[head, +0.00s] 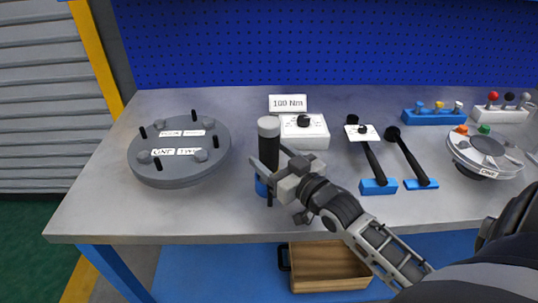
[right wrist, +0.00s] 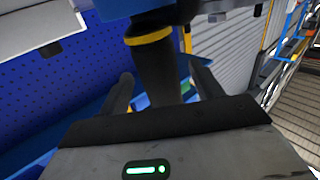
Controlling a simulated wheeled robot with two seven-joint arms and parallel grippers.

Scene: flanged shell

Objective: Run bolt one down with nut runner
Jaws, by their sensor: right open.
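The nut runner (head: 269,145) is an upright dark cylinder with a grey top, with blue (head: 261,187) showing at its lower end. My right gripper (head: 268,168) is open, with its fingers on either side of the nut runner's body. In the right wrist view the dark body (right wrist: 157,70) with a yellow band stands between the two fingers (right wrist: 160,92); I cannot tell whether they touch it. The grey flanged shell (head: 180,170) lies at the left with several bolts and black studs on top. Bolt one (head: 144,156) is by the label ONE at its front left. My left gripper is out of view.
A white box with a dial (head: 308,135) and a "100 Nm" sign (head: 288,103) stands behind the nut runner. A round fixture (head: 487,150) is at the far right. Bench between shell and nut runner is clear.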

